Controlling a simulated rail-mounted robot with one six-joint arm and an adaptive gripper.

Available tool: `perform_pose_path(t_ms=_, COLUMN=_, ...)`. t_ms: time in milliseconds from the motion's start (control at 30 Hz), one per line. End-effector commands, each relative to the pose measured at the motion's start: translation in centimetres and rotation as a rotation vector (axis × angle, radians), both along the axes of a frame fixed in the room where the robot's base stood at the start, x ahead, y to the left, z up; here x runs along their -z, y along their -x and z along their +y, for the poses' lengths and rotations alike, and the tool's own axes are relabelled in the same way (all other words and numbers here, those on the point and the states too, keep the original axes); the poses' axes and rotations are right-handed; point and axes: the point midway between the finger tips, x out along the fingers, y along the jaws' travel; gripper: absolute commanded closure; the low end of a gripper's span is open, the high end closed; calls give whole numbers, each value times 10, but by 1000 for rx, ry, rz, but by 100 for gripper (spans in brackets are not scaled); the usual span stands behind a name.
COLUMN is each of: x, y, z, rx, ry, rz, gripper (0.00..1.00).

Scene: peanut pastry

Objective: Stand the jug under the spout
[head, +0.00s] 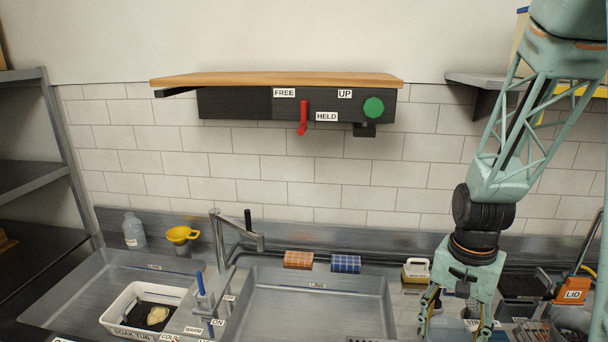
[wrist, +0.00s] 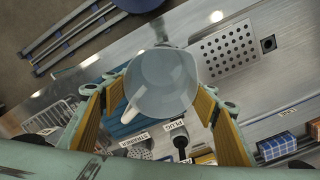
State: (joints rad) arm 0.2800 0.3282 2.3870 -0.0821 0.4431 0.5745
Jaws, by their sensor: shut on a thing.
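A white soak tub (head: 120,312) stands left of the tap. An orange sponge (head: 298,260) and a blue sponge (head: 345,264) lie behind the basin. A perforated drain plate (wrist: 228,50) shows in the wrist view.

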Motion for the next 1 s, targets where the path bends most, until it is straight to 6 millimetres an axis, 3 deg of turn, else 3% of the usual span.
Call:
perform_pose_path(t_ms=700, x=15, y=-137, z=83, rx=-487, ry=13, rz=6, gripper=63)
perform_pose_path(t_ms=1000, x=39, y=-193, z=125, rx=-674, ry=15, rz=10, gripper=63)
